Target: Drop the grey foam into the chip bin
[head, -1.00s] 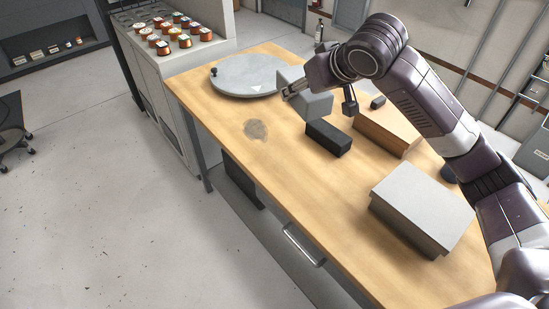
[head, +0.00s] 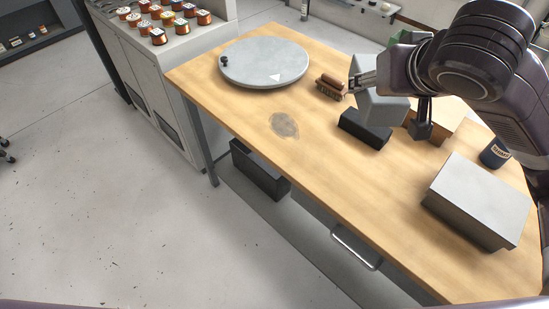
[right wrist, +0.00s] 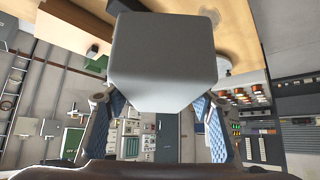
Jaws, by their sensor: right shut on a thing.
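The grey foam (head: 383,106) is a pale block in my right gripper (head: 362,82), held above the table at its far side. In the right wrist view the foam (right wrist: 163,62) fills the upper middle, between the two blue-padded fingers (right wrist: 163,115). A dark open-topped bin (head: 258,172) stands on the floor at the table's left side, partly under the tabletop; I take it as the chip bin. Its inside is mostly hidden. The foam is well apart from it, up and to the right. My left gripper is not in view.
The wooden table (head: 300,175) carries a round grey turntable (head: 265,62), a brown brush (head: 331,86), a black block (head: 364,130), a grey box (head: 478,200) and a dark mug (head: 495,152). A drawer handle (head: 355,250) sticks out. The floor (head: 130,210) at left is clear.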

